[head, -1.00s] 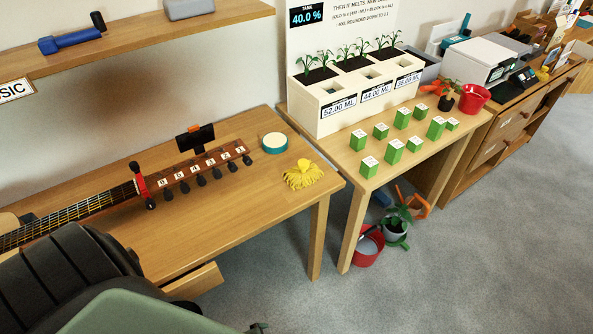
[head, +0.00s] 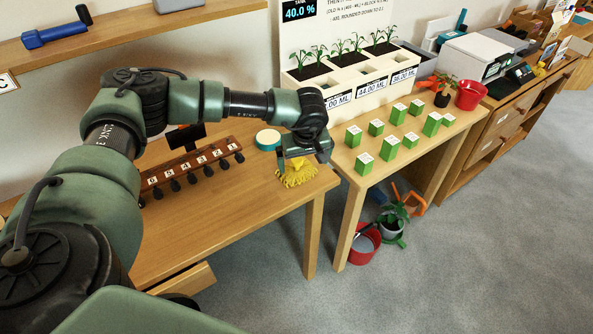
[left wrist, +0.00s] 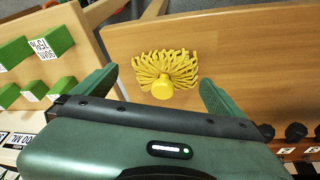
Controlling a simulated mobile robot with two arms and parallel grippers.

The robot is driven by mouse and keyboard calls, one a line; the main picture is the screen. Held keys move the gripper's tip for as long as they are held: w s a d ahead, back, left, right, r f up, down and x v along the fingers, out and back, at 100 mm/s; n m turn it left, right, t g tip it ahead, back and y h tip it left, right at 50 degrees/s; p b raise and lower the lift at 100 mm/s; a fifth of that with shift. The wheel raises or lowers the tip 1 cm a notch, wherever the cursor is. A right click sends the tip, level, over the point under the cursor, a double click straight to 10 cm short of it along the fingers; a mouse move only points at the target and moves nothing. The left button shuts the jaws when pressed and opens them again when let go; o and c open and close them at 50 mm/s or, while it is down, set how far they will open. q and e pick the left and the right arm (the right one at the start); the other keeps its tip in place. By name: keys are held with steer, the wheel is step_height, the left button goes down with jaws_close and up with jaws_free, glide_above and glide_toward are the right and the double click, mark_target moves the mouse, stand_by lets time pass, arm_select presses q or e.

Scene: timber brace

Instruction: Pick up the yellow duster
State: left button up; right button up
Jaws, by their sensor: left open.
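The yellow duster (head: 298,177) lies on the wooden table near its right end, with its strands spread out. In the left wrist view the duster (left wrist: 165,72) shows whole, its round yellow knob towards me. My left gripper (head: 297,166) is above the duster in the head view and hides part of it. In the left wrist view the left gripper (left wrist: 158,92) is open, with one green finger on each side of the duster and clear gaps between. I cannot tell how high the fingertips are above the table. My right gripper is not in view.
A teal and white round tin (head: 268,140) stands just behind the duster. A numbered wooden peg rack (head: 190,167) lies to the left. On the neighbouring table at right are several green blocks (head: 364,163) and a white planter (head: 345,108).

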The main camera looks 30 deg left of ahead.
mark_target(297, 160)
arm_select(q)
steer(key=shift+w+a+r+m+y, duration=0.15)
steer(key=shift+a+r, duration=0.1)
steer(key=shift+a, duration=0.25)
steer(key=shift+s+a+r+m+y, duration=0.1)
steer(key=shift+a+r+m+y, duration=0.1)
steer(key=shift+a, duration=0.25)
steer(key=shift+w+a+f, duration=0.15)
steer(key=shift+a+f, duration=0.1)
steer(key=shift+a, duration=0.05)
steer(key=x, duration=0.4)
steer(key=p+x, duration=0.1)
steer(key=x, duration=0.2)
steer(key=shift+w+d+r, duration=0.1)
steer(key=shift+w, duration=0.2)
steer(key=c, duration=1.1)
steer(key=shift+r, duration=0.1)
step_height(297, 160, up, 20)
steer(key=shift+f+b, duration=0.1)
steer(key=shift+b, duration=0.65)
